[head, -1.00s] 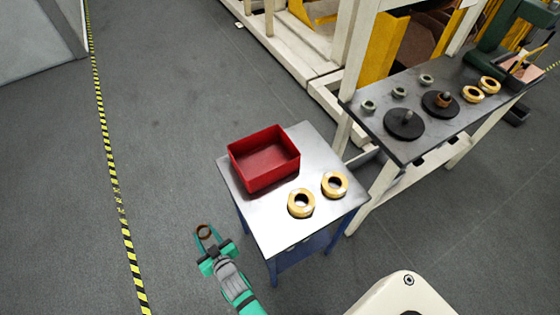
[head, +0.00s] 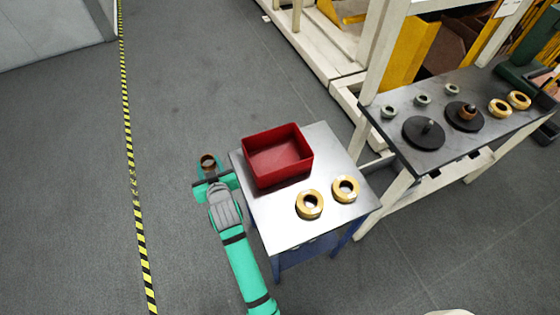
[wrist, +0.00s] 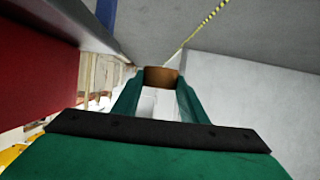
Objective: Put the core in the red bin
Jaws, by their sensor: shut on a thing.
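The core is a small brown ring (head: 208,161) at the tip of my gripper (head: 209,170), left of the small table in the head view. In the wrist view the core (wrist: 161,77) sits between the two green fingers of my gripper (wrist: 158,90), which is shut on it. The red bin (head: 278,156) stands upright on the far part of the small metal table (head: 260,210), to the right of my gripper. It looks empty. In the wrist view a red wall of the bin (wrist: 40,70) fills the left side, close by.
Two yellow rings (head: 309,204) (head: 345,189) lie on the small table, nearer than the bin. A dark bench (head: 420,160) at the right carries black discs, grey rings and more yellow rings. Open floor (head: 160,200) lies left of the table.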

